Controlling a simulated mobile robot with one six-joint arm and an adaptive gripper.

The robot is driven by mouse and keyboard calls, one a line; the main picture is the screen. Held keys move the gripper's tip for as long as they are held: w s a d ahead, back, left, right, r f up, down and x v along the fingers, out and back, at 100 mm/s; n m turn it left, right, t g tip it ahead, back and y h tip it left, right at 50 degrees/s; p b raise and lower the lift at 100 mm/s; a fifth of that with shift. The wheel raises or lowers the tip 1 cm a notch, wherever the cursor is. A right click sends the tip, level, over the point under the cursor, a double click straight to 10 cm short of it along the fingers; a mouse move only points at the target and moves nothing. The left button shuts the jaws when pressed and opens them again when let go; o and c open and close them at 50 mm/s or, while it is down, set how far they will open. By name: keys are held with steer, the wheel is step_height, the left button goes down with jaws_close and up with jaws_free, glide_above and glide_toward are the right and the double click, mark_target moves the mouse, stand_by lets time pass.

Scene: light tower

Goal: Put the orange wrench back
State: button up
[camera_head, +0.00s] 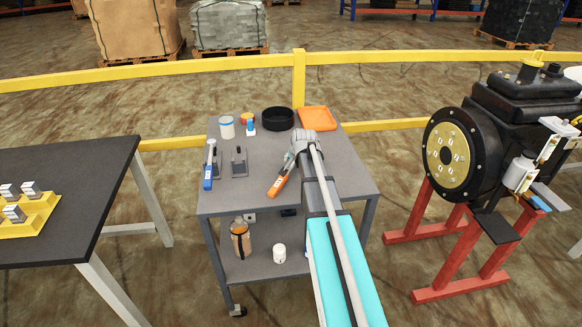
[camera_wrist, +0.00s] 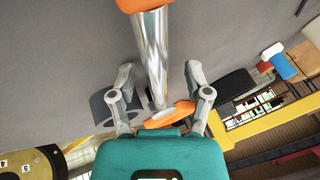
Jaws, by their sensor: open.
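The orange wrench (camera_head: 278,186) is at the right half of the grey cart top, its orange handle pointing towards the front left. In the wrist view its silver shaft (camera_wrist: 152,50) runs down from an orange end at the top edge, between my two fingers. My gripper (camera_head: 295,151) is over the far end of the wrench. In the wrist view my gripper (camera_wrist: 158,78) is open, with a finger apart on each side of the shaft. A grey holder (camera_head: 239,163) stands empty on the cart's left half, beside a blue-handled wrench (camera_head: 208,172). Part of the orange wrench is hidden by my wrist.
A black bowl (camera_head: 278,118), an orange tray (camera_head: 317,118), a white cup (camera_head: 227,127) and small coloured parts line the cart's back. A bottle (camera_head: 240,238) and white jar (camera_head: 279,253) are on the lower shelf. A black machine (camera_head: 480,140) stands right; a dark table (camera_head: 70,190) stands left.

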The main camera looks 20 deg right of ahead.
stand_by(0.4)
jaws_close()
